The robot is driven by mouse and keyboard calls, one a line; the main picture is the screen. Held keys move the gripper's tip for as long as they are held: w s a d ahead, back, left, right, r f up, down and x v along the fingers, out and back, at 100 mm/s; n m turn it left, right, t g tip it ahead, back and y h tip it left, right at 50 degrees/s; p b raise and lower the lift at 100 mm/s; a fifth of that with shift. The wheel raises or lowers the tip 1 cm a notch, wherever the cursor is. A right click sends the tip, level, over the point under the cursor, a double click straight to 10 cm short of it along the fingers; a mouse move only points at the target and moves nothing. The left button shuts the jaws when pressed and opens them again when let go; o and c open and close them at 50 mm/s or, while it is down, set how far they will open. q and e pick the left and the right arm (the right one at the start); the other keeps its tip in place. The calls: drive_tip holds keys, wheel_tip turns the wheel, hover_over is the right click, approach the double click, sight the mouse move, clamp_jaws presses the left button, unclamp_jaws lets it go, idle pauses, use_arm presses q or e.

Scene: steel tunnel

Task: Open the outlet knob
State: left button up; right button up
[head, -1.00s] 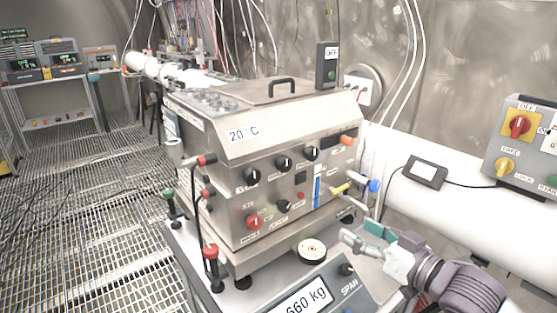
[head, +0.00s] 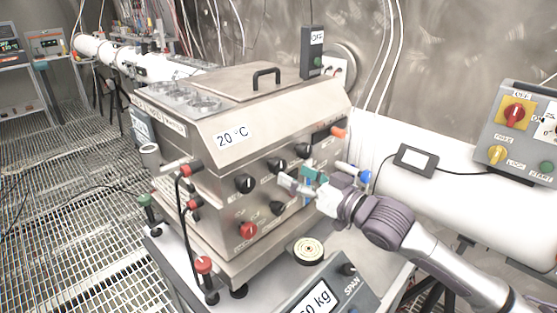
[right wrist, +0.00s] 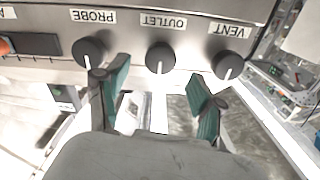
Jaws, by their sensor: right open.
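The outlet knob (right wrist: 160,58) is a round black knob with a white mark, under an OUTLET label on the steel machine's front. It is the middle of three black knobs in the right wrist view. In the head view the outlet knob (head: 277,165) is also the middle one. My right gripper (head: 299,178) is open and empty in front of the panel. In the right wrist view its green-padded fingers (right wrist: 158,88) point at the panel, spread to either side of the outlet knob's line, with the tips just short of it. My left gripper is not in view.
The probe knob (right wrist: 88,51) and vent knob (right wrist: 228,65) flank the outlet knob closely. A red knob (head: 248,230) sits lower on the panel. A scale (head: 330,290) stands in front. A control box (head: 520,130) is at the right, above a white pipe (head: 465,190).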

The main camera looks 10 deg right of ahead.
sight(281, 168)
drive_tip(key=p+x, duration=0.1)
drive_tip(key=x, duration=0.4)
drive_tip(key=shift+w+a+r, duration=0.1)
drive_tip(key=shift+a, duration=0.05)
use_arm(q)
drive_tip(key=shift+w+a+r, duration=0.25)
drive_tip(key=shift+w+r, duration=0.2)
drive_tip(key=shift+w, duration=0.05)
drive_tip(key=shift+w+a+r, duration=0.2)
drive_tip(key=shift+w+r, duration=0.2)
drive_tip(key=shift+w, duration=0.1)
use_arm(e)
drive_tip(key=shift+w+a, duration=0.15)
drive_tip(key=shift+w, duration=0.15)
drive_tip(key=c, duration=0.3)
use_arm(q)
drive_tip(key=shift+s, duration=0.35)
use_arm(e)
drive_tip(key=c, duration=0.9)
